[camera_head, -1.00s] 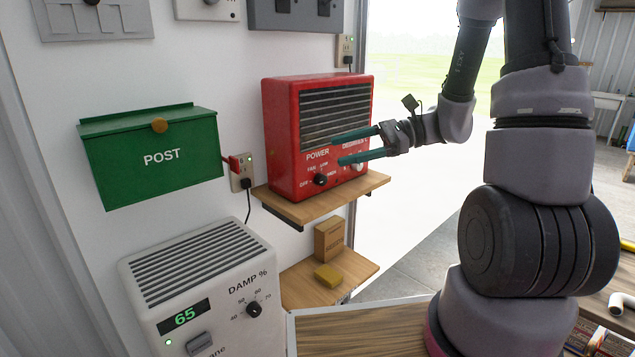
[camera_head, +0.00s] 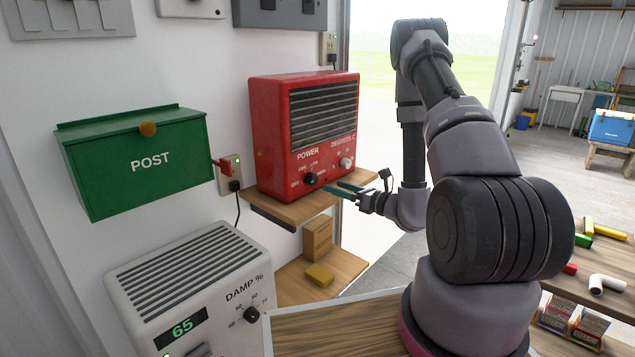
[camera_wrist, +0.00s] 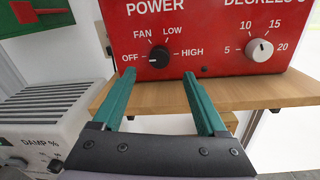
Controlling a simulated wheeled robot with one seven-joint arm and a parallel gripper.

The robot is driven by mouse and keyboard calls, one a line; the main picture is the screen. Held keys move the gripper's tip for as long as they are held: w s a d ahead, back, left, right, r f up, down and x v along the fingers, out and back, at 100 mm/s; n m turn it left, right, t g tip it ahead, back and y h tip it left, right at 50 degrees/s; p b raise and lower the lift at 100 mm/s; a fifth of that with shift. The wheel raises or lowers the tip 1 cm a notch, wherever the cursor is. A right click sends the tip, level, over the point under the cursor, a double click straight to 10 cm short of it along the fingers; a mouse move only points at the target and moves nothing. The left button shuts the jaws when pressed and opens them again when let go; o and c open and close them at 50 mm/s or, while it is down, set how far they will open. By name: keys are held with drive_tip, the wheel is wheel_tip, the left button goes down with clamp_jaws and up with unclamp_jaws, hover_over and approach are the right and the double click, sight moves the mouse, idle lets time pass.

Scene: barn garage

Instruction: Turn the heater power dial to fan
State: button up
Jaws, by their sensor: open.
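The red heater (camera_head: 270,130) stands on a wooden shelf against the wall. Its black power dial (camera_head: 310,179) is at the lower left of the front; in the wrist view the power dial (camera_wrist: 159,56) has its white mark pointing left, toward OFF. FAN is printed at its upper left, LOW at the upper right, HIGH at the right. My gripper (camera_wrist: 158,82) is open and empty, its two teal fingers apart. The fingertips are in front of the heater and just below the dial, one to each side of it in the wrist view. They do not appear to touch it.
A white degrees dial (camera_wrist: 259,51) is right of the power dial. The wooden shelf (camera_wrist: 190,95) lies close below the fingers. A green post box (camera_head: 135,160) and a white dehumidifier-like unit (camera_head: 190,280) are to the left. A lower shelf holds small boxes.

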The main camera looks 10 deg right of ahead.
sight(315, 180)
drive_tip(key=x, duration=0.7)
drive_tip(key=shift+w+a, duration=0.15)
drive_tip(key=shift+w, duration=0.05)
clamp_jaws()
